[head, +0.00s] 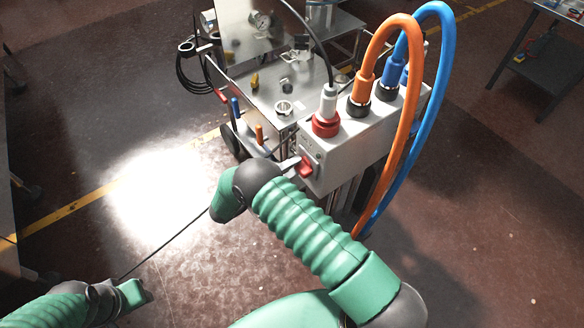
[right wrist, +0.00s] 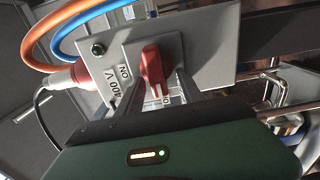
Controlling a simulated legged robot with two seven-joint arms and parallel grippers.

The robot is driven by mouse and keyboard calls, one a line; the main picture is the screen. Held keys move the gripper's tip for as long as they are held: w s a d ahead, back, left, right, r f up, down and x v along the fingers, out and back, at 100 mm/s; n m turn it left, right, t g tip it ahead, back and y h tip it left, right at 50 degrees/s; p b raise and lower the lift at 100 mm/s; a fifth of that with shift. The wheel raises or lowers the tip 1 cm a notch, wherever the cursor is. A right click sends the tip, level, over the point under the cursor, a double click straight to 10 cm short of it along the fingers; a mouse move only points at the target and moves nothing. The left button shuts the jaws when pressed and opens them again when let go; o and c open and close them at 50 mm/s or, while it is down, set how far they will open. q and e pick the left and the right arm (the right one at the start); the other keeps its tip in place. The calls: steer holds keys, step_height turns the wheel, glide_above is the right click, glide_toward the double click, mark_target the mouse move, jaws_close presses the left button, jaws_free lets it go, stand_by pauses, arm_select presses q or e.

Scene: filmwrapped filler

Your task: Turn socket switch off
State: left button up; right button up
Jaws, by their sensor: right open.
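The red socket switch (head: 307,166) is on the front face of the grey socket box (head: 345,150). In the right wrist view the red switch knob (right wrist: 153,66) sits on a grey plate, beside a label with "ON" and "400 V". My right gripper (head: 291,164) is at the switch in the head view, partly hidden by my wrist. In the right wrist view its two fingers (right wrist: 156,92) are open, one on each side of the knob; I cannot tell whether they touch it. My left gripper (head: 136,292) is low at the left, far from the box; its fingers do not show clearly.
A red and white plug (head: 326,112) with a black cable, an orange hose (head: 408,95) and a blue hose (head: 440,80) rise from the box top. A metal cart (head: 270,85) stands behind it. A thin black cable (head: 165,250) crosses open floor at the left.

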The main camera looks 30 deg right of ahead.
steer(key=shift+s, duration=0.1)
steer(key=shift+a, duration=0.1)
steer(key=s+a+b, duration=0.1)
steer(key=a, duration=1.5)
steer(key=shift+a+b, duration=0.35)
steer(key=shift+s, duration=0.1)
